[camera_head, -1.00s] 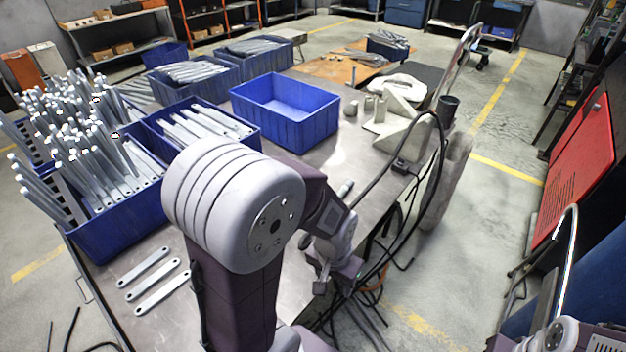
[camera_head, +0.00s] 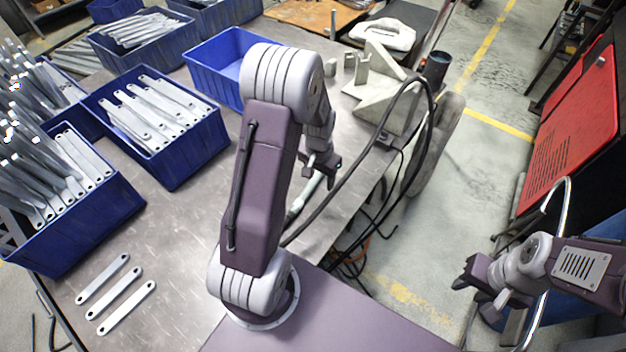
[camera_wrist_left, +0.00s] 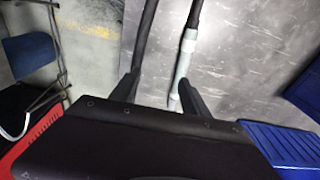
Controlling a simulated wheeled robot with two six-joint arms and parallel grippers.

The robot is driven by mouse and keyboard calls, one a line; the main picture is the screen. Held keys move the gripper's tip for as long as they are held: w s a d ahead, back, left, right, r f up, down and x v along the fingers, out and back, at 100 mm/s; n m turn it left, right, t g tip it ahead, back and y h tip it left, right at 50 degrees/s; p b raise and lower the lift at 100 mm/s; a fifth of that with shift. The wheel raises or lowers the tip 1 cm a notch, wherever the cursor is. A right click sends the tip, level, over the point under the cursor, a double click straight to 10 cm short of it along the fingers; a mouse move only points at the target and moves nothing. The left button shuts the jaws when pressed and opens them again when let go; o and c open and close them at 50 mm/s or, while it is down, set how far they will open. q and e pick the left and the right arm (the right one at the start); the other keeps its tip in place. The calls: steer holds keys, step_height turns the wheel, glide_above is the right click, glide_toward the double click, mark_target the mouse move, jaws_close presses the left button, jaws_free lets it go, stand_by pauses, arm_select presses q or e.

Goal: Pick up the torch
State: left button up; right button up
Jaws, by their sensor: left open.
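The torch is a pale grey-green handle (camera_head: 303,198) lying on the metal table near its right edge, with a dark cable leading off it. My left gripper (camera_head: 324,172) is over the torch's far end, and the arm hides part of that area. In the left wrist view the torch (camera_wrist_left: 181,68) runs down between the open fingers of my left gripper (camera_wrist_left: 158,86), closer to the right finger. No contact is visible. My right gripper (camera_head: 466,275) hangs off to the right, away from the table; its jaws are too small to judge.
A thick black cable (camera_head: 345,190) loops beside the torch. A pale angled fixture (camera_head: 385,105) stands behind it. Blue bins with galvanized brackets (camera_head: 150,110) fill the left, and several loose brackets (camera_head: 120,292) lie at the front left. Bare tabletop (camera_head: 185,215) lies left of my left arm.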

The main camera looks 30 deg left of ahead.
arm_select(q)
steer(key=g+p, duration=0.1)
steer(key=p, duration=0.1)
glide_above(301, 198)
steer(key=shift+n, duration=0.4)
step_height(301, 198, down, 8)
steer(key=shift+w+d+r, duration=0.1)
steer(key=shift+w+r, duration=0.05)
steer(key=shift+r, duration=0.05)
steer(key=shift+f, duration=0.2)
step_height(301, 198, down, 4)
steer(key=shift+r, duration=0.15)
steer(key=f, duration=0.4)
steer(key=shift+s+f, duration=0.2)
steer(key=shift+f, duration=0.55)
steer(key=shift+r, duration=0.1)
jaws_close()
